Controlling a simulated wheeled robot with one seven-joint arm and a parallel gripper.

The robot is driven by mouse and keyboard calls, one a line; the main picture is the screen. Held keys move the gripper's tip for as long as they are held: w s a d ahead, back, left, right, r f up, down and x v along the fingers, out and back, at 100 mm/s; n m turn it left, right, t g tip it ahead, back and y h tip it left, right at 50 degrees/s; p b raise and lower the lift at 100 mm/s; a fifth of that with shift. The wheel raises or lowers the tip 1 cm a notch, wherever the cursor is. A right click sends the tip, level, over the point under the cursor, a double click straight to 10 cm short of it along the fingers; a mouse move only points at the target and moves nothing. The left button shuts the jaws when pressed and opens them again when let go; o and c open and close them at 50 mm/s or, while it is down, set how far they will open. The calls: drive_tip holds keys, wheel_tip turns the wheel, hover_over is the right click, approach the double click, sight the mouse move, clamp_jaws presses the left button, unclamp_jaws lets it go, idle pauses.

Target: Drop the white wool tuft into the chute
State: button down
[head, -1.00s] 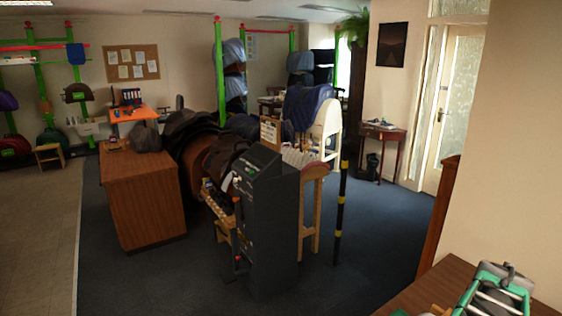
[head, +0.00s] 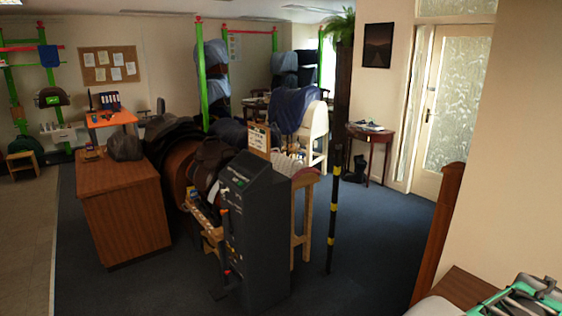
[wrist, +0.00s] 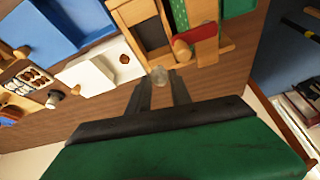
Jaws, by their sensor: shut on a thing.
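In the wrist view my gripper (wrist: 160,84) has its two dark fingers close together. A small pale, greyish-white tuft (wrist: 159,75) sits at their tips, held between them above a brown wooden tabletop (wrist: 105,112). Just beyond the fingertips are a wooden frame with a dark recess (wrist: 150,32) and a white block with a round hole (wrist: 124,59). I cannot tell for sure which of these is the chute. The tuft is not visible in the head view.
In the wrist view, a blue tray (wrist: 65,22), a red piece (wrist: 197,34) and a green dotted panel (wrist: 180,12) surround the spot. The head view shows a dark cabinet (head: 255,235), a striped post (head: 333,215) and open blue carpet (head: 380,265).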

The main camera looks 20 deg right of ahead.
drive_tip(key=f+b, duration=0.2)
drive_tip(key=f, duration=0.3)
drive_tip(key=shift+s, duration=0.2)
